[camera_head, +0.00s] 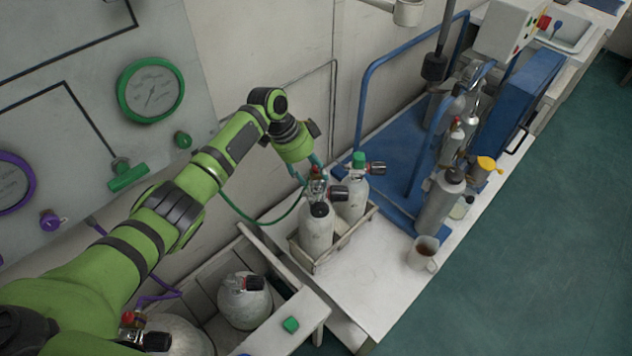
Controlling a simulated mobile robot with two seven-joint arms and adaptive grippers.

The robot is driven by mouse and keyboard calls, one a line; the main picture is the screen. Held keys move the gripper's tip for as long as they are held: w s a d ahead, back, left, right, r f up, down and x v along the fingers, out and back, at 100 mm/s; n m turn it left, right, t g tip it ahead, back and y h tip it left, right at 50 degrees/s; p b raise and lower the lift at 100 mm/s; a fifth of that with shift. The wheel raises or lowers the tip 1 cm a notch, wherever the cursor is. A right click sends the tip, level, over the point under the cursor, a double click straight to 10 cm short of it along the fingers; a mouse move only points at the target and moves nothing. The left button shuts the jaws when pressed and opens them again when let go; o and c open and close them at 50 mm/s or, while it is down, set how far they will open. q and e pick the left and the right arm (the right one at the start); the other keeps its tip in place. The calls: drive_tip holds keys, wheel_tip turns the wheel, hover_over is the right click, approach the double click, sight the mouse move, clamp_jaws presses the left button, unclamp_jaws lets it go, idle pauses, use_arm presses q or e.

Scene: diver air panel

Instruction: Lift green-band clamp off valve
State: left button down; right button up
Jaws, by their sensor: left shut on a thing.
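My left gripper (314,168) points down over the front cylinder in a small crate and is shut on the clamp (316,184) at that cylinder's valve. A green hose (262,223) runs from the wall panel to this clamp. The fingers hide much of the clamp, so I cannot tell whether it still touches the valve. The front cylinder (316,232) is pale and upright, with a dark knob at its top. Beside it stands a second pale cylinder (352,203) with a green cap (358,159) and a black and red knob. My right gripper is not in view.
The crate (334,248) stands on a white bench (365,290). A mug (422,253) and a grey cylinder (440,200) stand to the right, near blue rails (366,95). Round gauges (151,90) hang on the left wall panel.

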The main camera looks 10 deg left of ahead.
use_arm(q)
drive_tip(key=shift+r, duration=0.15)
drive_tip(key=shift+w+r, duration=0.15)
drive_tip(key=shift+r, duration=0.3)
drive_tip(key=r+b, duration=0.1)
drive_tip(key=d+r, duration=0.1)
drive_tip(key=r, duration=0.1)
drive_tip(key=shift+r+b, duration=0.2)
drive_tip(key=shift+b, duration=0.15)
drive_tip(key=w+d+r+b, duration=0.1)
drive_tip(key=d+r+b, duration=0.2)
drive_tip(key=d+r, duration=0.3)
drive_tip(key=d, duration=0.4)
drive_tip(key=shift+w+d+r, duration=0.25)
drive_tip(key=shift+d+r, duration=0.05)
drive_tip(key=shift+d, duration=0.05)
